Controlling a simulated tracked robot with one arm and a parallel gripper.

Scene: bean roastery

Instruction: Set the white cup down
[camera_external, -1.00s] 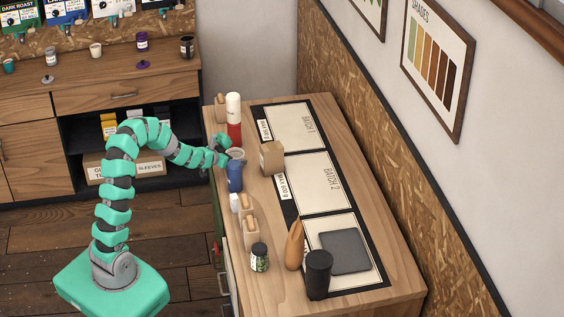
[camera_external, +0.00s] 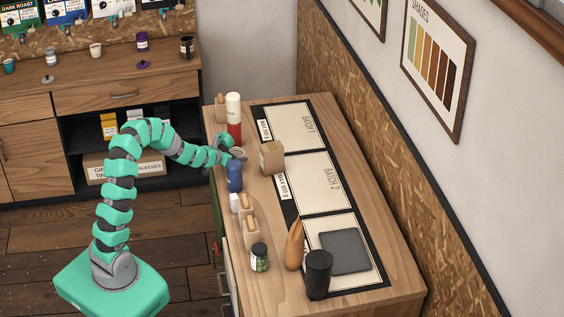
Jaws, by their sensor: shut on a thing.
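My gripper (camera_external: 236,152) is at the left side of the wooden worktop, between the red-and-white bottle and the blue container. It is shut on a small pale cup (camera_external: 238,151), which I take to be the white cup. The fingers partly hide it, and only its pale rim shows clearly. I cannot tell whether its base touches the worktop (camera_external: 275,222).
Close around my gripper stand a red-and-white bottle (camera_external: 234,120), a blue container (camera_external: 235,178) and a brown block (camera_external: 271,158). The Batch 2 mat (camera_external: 318,183) is mostly clear.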

